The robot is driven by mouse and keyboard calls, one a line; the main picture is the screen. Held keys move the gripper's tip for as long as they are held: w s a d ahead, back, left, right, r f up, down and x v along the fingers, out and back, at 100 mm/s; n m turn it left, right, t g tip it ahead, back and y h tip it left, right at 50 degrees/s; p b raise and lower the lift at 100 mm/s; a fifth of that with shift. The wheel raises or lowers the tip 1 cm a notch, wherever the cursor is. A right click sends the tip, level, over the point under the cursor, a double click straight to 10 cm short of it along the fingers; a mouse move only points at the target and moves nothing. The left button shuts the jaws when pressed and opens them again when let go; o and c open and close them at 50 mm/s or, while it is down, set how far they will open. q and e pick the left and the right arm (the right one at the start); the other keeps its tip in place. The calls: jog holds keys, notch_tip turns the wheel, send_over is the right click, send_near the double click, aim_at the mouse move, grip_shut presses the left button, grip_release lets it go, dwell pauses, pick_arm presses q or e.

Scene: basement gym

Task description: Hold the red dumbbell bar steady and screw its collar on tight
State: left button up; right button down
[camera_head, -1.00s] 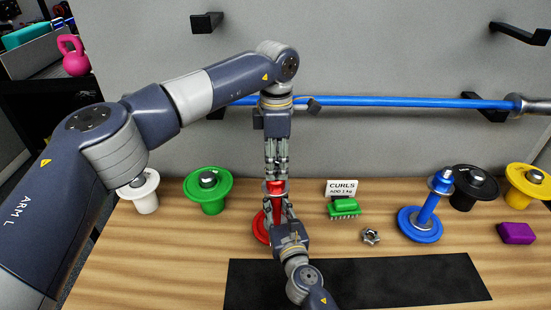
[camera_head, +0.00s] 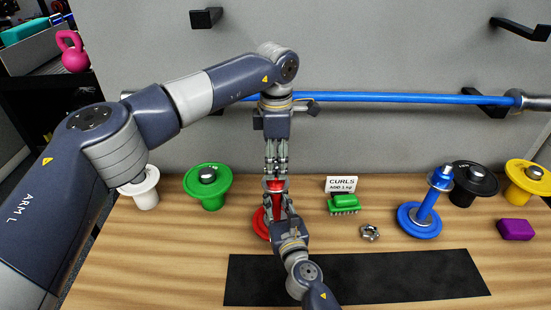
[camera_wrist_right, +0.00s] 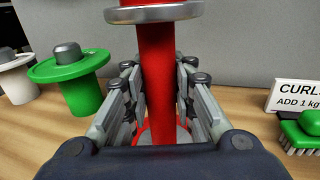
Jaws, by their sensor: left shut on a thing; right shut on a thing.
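The red dumbbell bar (camera_wrist_right: 160,85) stands upright in the right wrist view, with a silver ring (camera_wrist_right: 152,13) around its upper part. Its red plate (camera_head: 262,226) lies at its foot on the bench. My left gripper (camera_head: 275,173) reaches straight down from above and is shut on the collar at the bar's top; its fingers mostly hide the collar. My right gripper (camera_head: 281,203) comes from the front, lower down, and is shut on the bar below the ring. How tight the collar sits cannot be told.
A white weight (camera_head: 146,190) and a green weight (camera_head: 208,188) stand left. A green brush (camera_head: 344,204), metal star nut (camera_head: 369,233), blue dumbbell (camera_head: 420,222) and purple block (camera_head: 515,229) are right. A blue barbell (camera_head: 400,101) runs behind. The black mat (camera_head: 400,280) is bare.

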pick_arm(q)
jog(key=m, duration=1.3)
jog(key=shift+a+m, duration=0.1)
jog(key=shift+m, duration=0.2)
jog(key=m, duration=0.5)
jog(key=shift+w, duration=0.1)
jog(key=m, duration=0.7)
jog(key=shift+a, duration=0.1)
jog(key=shift+w, duration=0.1)
jog(key=o, duration=1.2)
